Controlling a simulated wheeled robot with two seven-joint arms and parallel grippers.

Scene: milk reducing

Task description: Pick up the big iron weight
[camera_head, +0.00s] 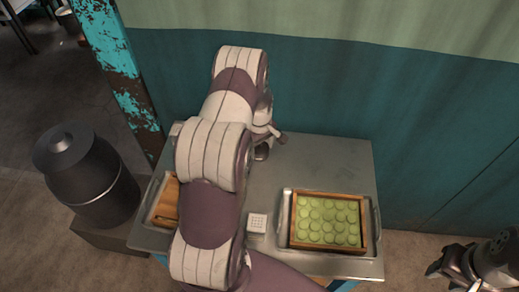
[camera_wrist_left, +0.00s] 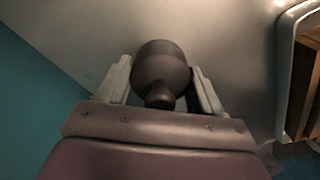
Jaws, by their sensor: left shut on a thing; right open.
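The big iron weight (camera_wrist_left: 161,72) is a dark rounded piece with a small knob. In the left wrist view it sits between the two fingers of my left gripper (camera_wrist_left: 163,82), which are shut on it. In the head view my left gripper (camera_head: 268,138) is over the back of the metal table, with the dark weight (camera_head: 262,152) partly hidden below it. I cannot tell whether the weight touches the table. My right gripper (camera_head: 438,268) is open and empty, off the table at the lower right.
The metal table (camera_head: 330,160) holds a tray with a wooden frame of green round pieces (camera_head: 328,220) at right. A small white patterned block (camera_head: 257,223) is near the front. A wooden box (camera_head: 166,203) is at left, partly behind my arm. A dark milk can (camera_head: 88,175) stands left.

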